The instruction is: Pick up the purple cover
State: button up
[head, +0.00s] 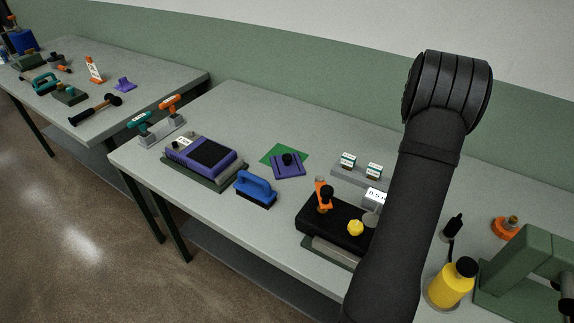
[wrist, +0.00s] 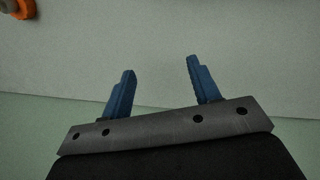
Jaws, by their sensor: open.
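In the head view my arm rises at the right, well away from the cover, and the gripper itself cannot be made out.
A purple device with a black top (head: 203,155) and a blue-handled brush (head: 255,188) are left of the cover. A black block (head: 335,228) with orange and yellow parts is nearer. A yellow bottle (head: 452,285) stands right. An orange object (wrist: 18,8) shows at the wrist view's corner.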

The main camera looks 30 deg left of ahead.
jog(key=s+a+r+n, duration=0.2)
jog(key=s+a+n, duration=0.2)
jog(key=a, duration=0.7)
jog(key=s+a+r+n, duration=0.25)
jog(key=a+n, duration=0.25)
jog(key=a, duration=0.7)
jog(key=n, duration=0.7)
send_over(287, 156)
jog(key=f, duration=0.9)
jog(key=shift+w+a, duration=0.15)
jog(key=shift+a, duration=0.1)
jog(key=shift+d+f, duration=0.15)
jog(key=shift+f, duration=1.2)
jog(key=shift+d+f, duration=0.15)
jog(key=shift+f, duration=1.2)
jog(key=shift+y, duration=0.3)
jog(key=c, duration=1.1)
